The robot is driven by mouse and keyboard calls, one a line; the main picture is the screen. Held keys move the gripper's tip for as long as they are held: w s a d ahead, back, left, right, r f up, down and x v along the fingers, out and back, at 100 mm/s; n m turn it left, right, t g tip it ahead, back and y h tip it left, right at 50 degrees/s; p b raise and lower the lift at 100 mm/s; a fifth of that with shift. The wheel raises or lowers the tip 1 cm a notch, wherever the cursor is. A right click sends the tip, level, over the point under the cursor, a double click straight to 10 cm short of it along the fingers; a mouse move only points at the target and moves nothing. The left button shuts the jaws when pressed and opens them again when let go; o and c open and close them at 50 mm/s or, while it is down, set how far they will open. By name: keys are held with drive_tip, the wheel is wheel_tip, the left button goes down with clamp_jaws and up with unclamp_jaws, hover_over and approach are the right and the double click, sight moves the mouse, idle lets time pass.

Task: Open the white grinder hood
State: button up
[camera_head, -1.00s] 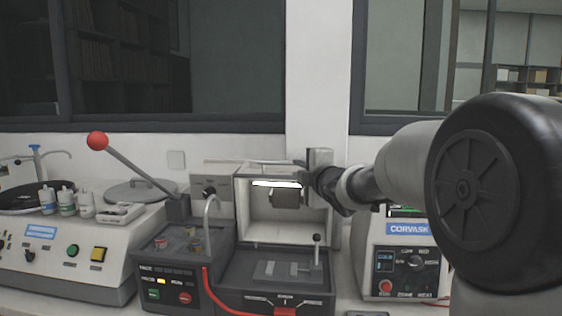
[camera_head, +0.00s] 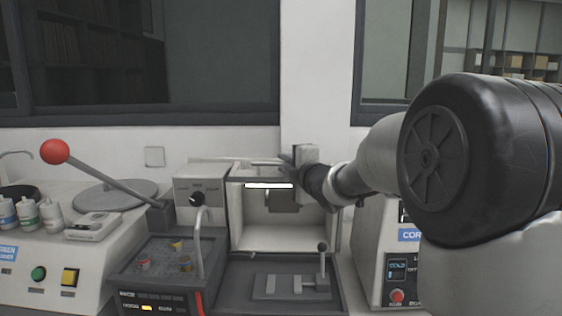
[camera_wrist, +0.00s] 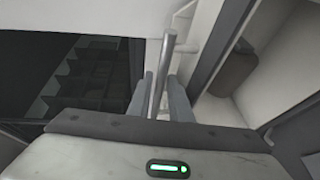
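The grinder in the middle of the head view has a white hood (camera_head: 279,238) around a lit chamber. Its front is open, showing the white inside and a grey cylinder (camera_head: 281,201). A thin grey bar, the hood handle (camera_head: 228,161), runs along the top front edge. My gripper (camera_head: 290,159) is at the right end of this handle. In the wrist view the handle (camera_wrist: 168,45) passes between the two fingers of my gripper (camera_wrist: 160,82), which are close on both sides of it. Finger contact is hard to see in the head view.
A red-knobbed lever (camera_head: 54,151) rises left of the grinder. A small upright lever (camera_head: 322,262) stands on the grinder's front bed. A control box (camera_head: 399,262) is close on the right, below my arm. A window (camera_head: 150,60) and wall are behind.

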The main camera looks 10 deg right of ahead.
clamp_jaws()
drive_tip(key=f+b, duration=0.1)
drive_tip(key=b, duration=0.1)
drive_tip(key=shift+s+a+b, duration=0.1)
drive_tip(key=shift+s+b, duration=0.2)
drive_tip(key=shift+b, duration=0.1)
drive_tip(key=s+a+t+b, duration=0.1)
drive_tip(key=s+b, duration=0.5)
drive_tip(key=s, duration=0.1)
drive_tip(key=shift+s+a, duration=0.25)
